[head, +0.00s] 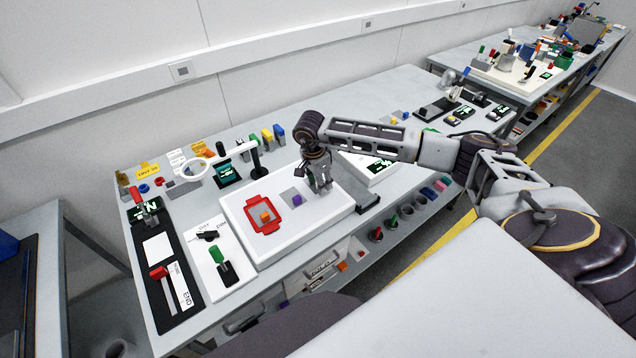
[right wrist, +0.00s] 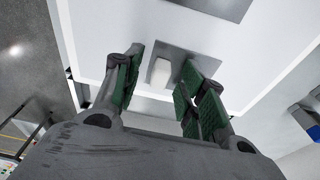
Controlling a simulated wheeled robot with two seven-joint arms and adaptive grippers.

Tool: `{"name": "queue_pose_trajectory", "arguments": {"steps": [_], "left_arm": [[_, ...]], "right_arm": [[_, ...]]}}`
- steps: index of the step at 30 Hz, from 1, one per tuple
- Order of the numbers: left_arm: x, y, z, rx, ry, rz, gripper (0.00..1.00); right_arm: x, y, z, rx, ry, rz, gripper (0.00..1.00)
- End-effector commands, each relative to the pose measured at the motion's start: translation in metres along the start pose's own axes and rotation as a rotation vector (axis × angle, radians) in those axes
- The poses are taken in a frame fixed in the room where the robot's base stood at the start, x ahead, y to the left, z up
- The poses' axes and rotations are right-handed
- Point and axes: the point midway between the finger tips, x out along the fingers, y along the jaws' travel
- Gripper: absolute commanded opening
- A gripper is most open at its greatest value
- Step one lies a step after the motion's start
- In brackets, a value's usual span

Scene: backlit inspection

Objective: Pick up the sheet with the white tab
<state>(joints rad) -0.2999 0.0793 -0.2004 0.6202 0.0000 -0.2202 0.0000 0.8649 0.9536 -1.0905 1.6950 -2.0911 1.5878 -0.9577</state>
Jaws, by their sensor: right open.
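In the right wrist view, a grey sheet (right wrist: 205,62) lies flat on a white surface. Its raised white tab (right wrist: 160,74) stands between the fingers of my right gripper (right wrist: 163,62). The fingers are open, with green pads on either side of the tab, and a gap shows on each side. In the head view my right gripper (head: 319,188) points down over the right part of the white light box (head: 270,252), and hides most of what lies under it. My left gripper is not in view.
On the light box, a grey sheet with a purple tab (head: 298,199) lies left of my right gripper, and a red frame (head: 253,226) with an orange block (head: 265,216) lies further left. A ring magnifier (head: 194,170) stands behind. Black fixtures (head: 168,262) stand at the left.

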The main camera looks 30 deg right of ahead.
Motion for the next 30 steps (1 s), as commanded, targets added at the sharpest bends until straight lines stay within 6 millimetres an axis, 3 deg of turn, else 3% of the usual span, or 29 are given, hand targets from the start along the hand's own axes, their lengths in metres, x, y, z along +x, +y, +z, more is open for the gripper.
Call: {"name": "queue_pose_trajectory", "arguments": {"steps": [15, 24, 30], "left_arm": [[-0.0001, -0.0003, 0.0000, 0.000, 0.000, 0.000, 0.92], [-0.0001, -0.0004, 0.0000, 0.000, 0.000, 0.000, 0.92], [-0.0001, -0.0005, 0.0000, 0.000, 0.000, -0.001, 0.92]], "right_arm": [[0.0022, -0.0003, -0.0001, 0.000, 0.000, -0.001, 0.41], [0.0021, -0.0003, -0.0002, 0.000, 0.000, -0.001, 0.03], [0.0020, -0.0004, -0.0002, 0.000, 0.000, -0.001, 0.00]]}}
